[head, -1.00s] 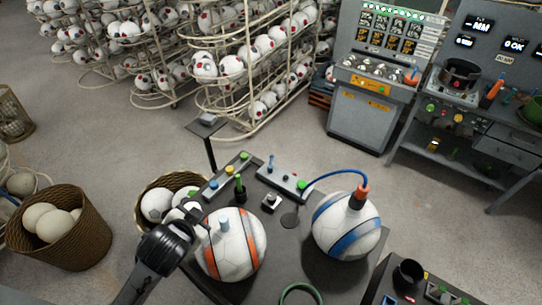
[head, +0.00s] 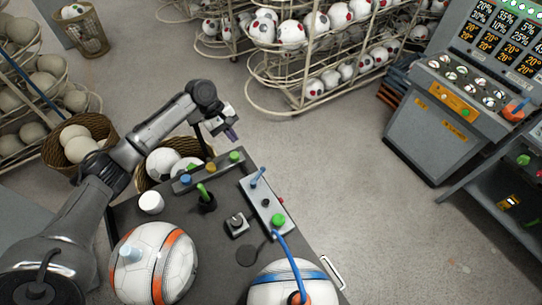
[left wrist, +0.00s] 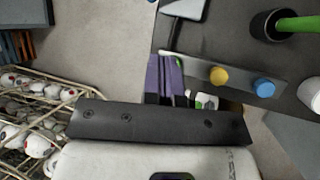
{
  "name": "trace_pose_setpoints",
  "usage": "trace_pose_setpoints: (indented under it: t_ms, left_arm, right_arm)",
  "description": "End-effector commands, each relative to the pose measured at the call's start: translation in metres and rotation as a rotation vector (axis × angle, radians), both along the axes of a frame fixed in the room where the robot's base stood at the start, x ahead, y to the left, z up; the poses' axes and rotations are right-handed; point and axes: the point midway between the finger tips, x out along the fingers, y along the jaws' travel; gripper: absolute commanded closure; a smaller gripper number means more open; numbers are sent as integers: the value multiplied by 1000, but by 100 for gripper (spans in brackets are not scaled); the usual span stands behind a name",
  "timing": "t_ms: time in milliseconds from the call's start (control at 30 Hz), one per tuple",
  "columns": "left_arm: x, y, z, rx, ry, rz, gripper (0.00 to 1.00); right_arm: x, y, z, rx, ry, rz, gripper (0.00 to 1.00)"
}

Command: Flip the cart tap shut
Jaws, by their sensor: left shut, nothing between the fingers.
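A grey valve box (head: 265,205) lies on the dark cart top in the head view. A small blue lever (head: 258,177) stands tilted at its far end, and it looks like the cart tap. A green fitting (head: 278,221) with a blue hose is at its near end. My left gripper (head: 230,134) is shut and empty beyond the far edge of the cart, up and left of the lever, not touching it. In the left wrist view its purple fingers (left wrist: 165,78) are together beside the button strip (left wrist: 240,80); the lever is not clearly seen there. My right gripper is out of view.
The cart top (head: 210,240) also carries a green stick (head: 205,195), a small black switch (head: 237,223), a white cap (head: 151,203), an orange-striped ball (head: 153,262) and a blue-striped ball (head: 292,284). A basket of balls (head: 165,164) stands behind.

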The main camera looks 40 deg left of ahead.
Motion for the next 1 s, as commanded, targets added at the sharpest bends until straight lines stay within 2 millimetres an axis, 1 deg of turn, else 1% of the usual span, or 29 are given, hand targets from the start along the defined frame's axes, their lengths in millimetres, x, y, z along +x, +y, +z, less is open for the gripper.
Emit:
trace_pose_setpoints:
  t_ms: [100,300,400,533,667,1000]
  left_arm:
    - [-2,-9,5,-72,114,160,100]
    - [-3,-10,6,-93,248,371,100]
    - [-2,-10,6,-96,282,427,100]
    - [-2,-13,1,-97,303,458,100]
    - [-2,-22,-11,-97,306,461,100]
    - [2,-58,-63,-97,305,459,100]
  right_arm:
    - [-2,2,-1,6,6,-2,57]
    - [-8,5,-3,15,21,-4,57]
    - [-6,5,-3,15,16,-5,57]
    - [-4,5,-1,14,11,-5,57]
    - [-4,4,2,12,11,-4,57]
    - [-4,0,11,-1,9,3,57]
